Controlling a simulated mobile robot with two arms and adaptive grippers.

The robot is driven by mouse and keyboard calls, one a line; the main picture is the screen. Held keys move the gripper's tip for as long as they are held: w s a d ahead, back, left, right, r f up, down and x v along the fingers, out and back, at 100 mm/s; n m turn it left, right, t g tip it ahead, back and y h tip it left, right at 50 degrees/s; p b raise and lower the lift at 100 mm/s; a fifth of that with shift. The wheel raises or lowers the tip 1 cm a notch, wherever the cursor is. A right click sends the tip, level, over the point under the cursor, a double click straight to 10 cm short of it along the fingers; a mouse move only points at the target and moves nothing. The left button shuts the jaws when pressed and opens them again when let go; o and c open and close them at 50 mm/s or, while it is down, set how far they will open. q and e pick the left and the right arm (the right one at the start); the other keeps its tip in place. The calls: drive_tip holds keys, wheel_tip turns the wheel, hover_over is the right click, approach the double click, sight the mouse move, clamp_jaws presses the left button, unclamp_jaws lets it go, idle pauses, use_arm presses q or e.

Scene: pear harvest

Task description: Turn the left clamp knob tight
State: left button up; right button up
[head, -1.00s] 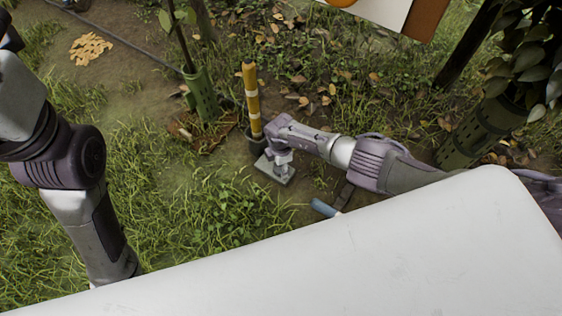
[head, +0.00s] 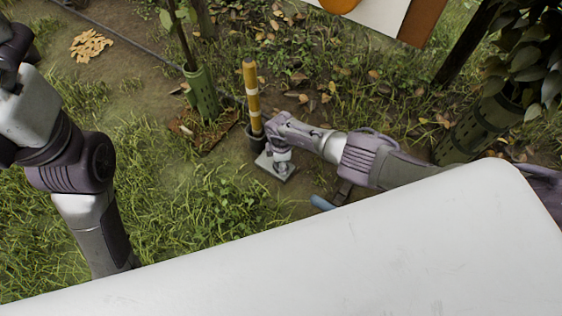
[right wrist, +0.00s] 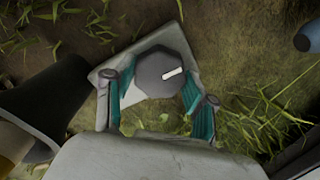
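The clamp knob (right wrist: 163,75) is dark grey and faceted, with a white mark, on a pale grey plate (right wrist: 165,17) in the right wrist view. My right gripper (right wrist: 157,78) has its teal fingers on either side of the knob. The right finger looks very close to it; contact on either side is unclear. In the head view my right gripper (head: 283,157) points down over the plate (head: 264,162), hiding the knob. I cannot tell whether this is the left knob. My left arm is at the left edge, its gripper outside the picture.
A blue handle (head: 322,202) lies near my white body. Grass is open to the left.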

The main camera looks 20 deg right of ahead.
drive_tip(key=o, duration=0.3)
drive_tip(key=shift+r, duration=0.1)
wheel_tip(320, 180, up, 12)
drive_tip(key=shift+f, duration=0.1)
idle(0.6)
idle(0.4)
